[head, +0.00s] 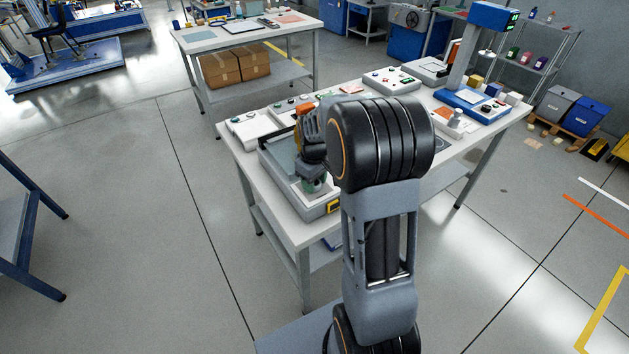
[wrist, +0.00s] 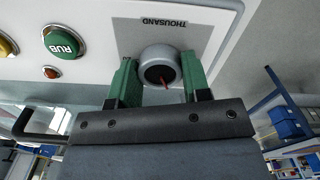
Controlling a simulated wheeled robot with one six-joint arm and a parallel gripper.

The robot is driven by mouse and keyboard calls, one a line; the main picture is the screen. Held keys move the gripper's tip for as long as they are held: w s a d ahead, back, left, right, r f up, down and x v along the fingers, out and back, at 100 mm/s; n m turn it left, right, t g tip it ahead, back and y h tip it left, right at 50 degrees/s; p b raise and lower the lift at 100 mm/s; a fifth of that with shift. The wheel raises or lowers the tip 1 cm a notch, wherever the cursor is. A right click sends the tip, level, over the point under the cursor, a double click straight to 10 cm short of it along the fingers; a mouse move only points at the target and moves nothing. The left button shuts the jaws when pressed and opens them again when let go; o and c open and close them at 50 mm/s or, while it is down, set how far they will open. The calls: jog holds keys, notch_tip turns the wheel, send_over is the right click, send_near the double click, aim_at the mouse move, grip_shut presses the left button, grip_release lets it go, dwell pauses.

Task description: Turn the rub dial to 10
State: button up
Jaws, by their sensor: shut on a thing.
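In the wrist view, a round grey dial (wrist: 149,56) with a dark face and a red pointer sits on a white panel (wrist: 100,20). The word THOUSAND shows upside down beside it. A green button marked RUB (wrist: 61,42) is left of the dial. In the head view, my gripper (head: 314,186) is low over the near-left machine (head: 270,160), and my arm hides the dial.
A small red button (wrist: 52,72) and a yellow button (wrist: 7,45) are left of the dial. The machine stands at the left end of a white table (head: 232,140). Control boxes (head: 390,80) and a blue stand (head: 470,100) are further along it.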

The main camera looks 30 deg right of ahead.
jog(key=shift+n, duration=0.3)
dwell(0.4)
jog(key=o, duration=0.9)
jog(key=shift+r, duration=0.1)
notch_tip(320, 180, up, 14)
jog(key=shift+f, duration=0.15)
dwell(0.4)
